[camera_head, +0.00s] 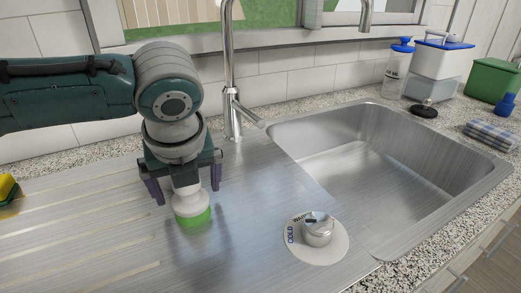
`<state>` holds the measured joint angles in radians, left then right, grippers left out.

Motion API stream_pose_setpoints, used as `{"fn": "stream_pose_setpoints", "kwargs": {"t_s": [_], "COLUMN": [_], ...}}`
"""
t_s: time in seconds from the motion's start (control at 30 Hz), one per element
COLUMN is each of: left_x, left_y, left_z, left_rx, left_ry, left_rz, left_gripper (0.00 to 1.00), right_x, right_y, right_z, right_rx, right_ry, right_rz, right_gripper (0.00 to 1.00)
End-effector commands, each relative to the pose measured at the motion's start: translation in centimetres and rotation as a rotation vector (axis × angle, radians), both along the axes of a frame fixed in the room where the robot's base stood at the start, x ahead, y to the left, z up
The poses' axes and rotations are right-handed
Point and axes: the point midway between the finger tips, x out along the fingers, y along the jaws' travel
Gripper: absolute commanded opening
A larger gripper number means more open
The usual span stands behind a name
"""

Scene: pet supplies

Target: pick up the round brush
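The round brush (191,204) has a white body and a green bottom. It is upright, green part down, at the steel drainboard left of the sink; I cannot tell if it touches the steel. My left gripper (184,188) points down right over it. Its two dark purple fingers are spread wide, one on each side of the brush, with gaps visible. The top of the brush is partly hidden by the gripper. My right gripper is not in view.
A tap (231,100) stands close behind my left gripper. A knob (318,232) marked COLD sits in front of the sink basin (370,160). A yellow-green sponge (7,188) lies at the far left. Bottles, a green box (490,80) and a folded cloth (490,134) are at right.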

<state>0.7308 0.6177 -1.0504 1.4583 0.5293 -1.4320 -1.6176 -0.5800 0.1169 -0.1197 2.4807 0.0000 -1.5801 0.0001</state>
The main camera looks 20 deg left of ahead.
Motion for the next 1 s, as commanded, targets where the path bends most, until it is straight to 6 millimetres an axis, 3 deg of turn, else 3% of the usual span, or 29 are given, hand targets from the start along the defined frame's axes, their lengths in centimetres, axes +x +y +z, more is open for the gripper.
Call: {"fn": "stream_pose_setpoints", "kwargs": {"t_s": [0.07, 0.73, 1.0], "left_x": [-0.01, 0.00, 0.02], "left_y": [0.00, 0.03, 0.02], "left_z": [0.01, 0.04, 0.20], "left_rx": [0.000, 0.000, 0.000], "left_ry": [0.000, 0.000, -0.001], "left_rz": [0.000, 0.001, 0.001], "left_gripper": [0.88, 0.13, 0.12], "right_x": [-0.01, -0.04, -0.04], "right_y": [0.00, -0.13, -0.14], "right_z": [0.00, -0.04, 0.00], "right_rx": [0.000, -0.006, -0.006], "right_ry": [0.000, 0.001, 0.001], "right_rz": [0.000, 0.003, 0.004], "right_gripper": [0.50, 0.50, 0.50]}}
